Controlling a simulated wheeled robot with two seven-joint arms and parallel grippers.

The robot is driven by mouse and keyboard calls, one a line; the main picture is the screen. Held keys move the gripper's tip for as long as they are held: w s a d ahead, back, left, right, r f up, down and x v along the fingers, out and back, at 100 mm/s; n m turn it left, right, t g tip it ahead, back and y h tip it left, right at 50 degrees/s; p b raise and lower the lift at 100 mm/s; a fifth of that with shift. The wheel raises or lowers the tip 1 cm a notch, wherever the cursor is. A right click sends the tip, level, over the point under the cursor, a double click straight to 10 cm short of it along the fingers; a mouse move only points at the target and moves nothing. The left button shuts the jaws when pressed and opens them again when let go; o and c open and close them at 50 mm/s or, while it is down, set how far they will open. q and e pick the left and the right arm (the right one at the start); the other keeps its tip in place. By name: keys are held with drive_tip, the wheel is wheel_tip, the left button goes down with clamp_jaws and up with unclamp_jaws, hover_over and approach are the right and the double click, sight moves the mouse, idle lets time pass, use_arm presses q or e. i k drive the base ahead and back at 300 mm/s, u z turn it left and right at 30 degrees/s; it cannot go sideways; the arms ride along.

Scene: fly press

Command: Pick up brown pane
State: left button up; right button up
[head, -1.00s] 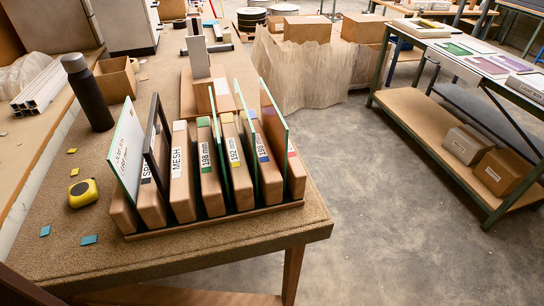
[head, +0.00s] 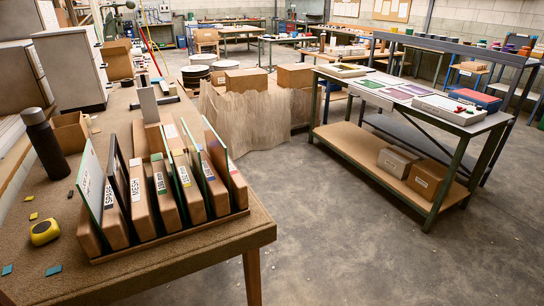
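I cannot single out a brown pane. A wooden rack (head: 170,241) stands on the near bench, with several upright brown blocks between its slots, labelled "MESH" and with millimetre sizes. Thin panes stand in it: a pale pane with writing (head: 89,184) at the left, a dark-edged one beside it, and green-edged glass ones (head: 217,139) to the right. Flat coloured sheets, one purple (head: 370,84), lie on the table at right; their exact colours are hard to tell. Neither gripper is in view.
A dark bottle (head: 46,145) and a yellow tape measure (head: 44,232) stand left of the rack. Cardboard boxes (head: 397,160) sit on the right table's lower shelf (head: 380,170). Bare concrete floor (head: 320,240) lies between bench and table.

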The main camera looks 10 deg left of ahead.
sight(216, 151)
drive_tip(key=z, duration=0.45)
drive_tip(key=i, duration=1.1)
drive_tip(key=u, duration=1.3)
